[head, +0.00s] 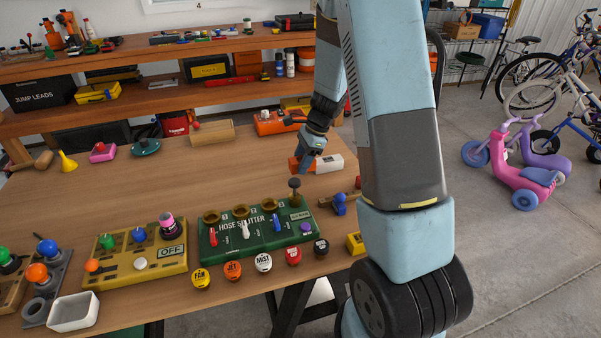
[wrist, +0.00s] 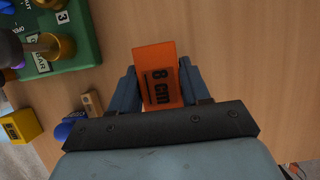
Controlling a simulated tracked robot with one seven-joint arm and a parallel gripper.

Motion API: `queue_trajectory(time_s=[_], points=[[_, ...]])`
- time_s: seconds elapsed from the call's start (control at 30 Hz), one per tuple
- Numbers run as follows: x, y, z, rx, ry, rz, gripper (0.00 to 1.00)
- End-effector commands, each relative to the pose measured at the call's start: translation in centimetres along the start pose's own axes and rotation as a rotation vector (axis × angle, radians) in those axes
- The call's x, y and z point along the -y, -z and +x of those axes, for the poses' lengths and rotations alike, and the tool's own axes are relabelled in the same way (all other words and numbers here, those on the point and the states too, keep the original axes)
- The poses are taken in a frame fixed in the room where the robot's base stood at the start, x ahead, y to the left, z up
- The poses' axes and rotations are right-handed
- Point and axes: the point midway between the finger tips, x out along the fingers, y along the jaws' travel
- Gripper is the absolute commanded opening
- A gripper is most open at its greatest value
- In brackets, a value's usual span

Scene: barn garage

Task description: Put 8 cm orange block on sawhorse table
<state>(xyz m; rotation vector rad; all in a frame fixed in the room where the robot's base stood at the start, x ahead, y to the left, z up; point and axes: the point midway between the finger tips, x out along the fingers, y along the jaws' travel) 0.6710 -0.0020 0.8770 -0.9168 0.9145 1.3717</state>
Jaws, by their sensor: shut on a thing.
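The orange block (wrist: 157,72), marked "8 cm", is between the two blue fingers of my gripper (wrist: 158,76) in the wrist view. The fingers are shut on its sides. In the head view, part of the orange block (head: 294,164) shows beside my gripper (head: 306,166), which partly hides it. The wooden table top (head: 245,163), on dark trestle legs, is beneath the block. I cannot tell whether the block touches the table or hangs slightly above it.
A green hose splitter panel (head: 258,232) and a yellow switch panel (head: 135,255) lie along the table's front. Several round knobs (head: 263,262) line the near edge. A wooden piece (head: 212,132) and shelves (head: 190,97) are behind. The tabletop's middle left is clear.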

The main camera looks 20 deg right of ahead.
Motion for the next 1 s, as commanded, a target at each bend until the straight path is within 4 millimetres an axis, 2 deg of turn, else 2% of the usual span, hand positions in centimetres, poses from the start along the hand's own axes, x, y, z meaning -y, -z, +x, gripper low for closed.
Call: queue_trajectory(time_s=[0.17,0.43,0.77,0.8,1.0], points=[[0.0,0.6,0.9,0.000,0.001,0.005,0.11],[0.0,1.8,3.7,0.000,0.001,0.006,0.11],[0.0,1.9,3.9,0.000,0.002,0.004,0.11],[0.0,1.9,4.0,0.000,0.002,0.004,0.47],[0.0,1.9,4.0,0.000,0.002,0.004,0.67]])
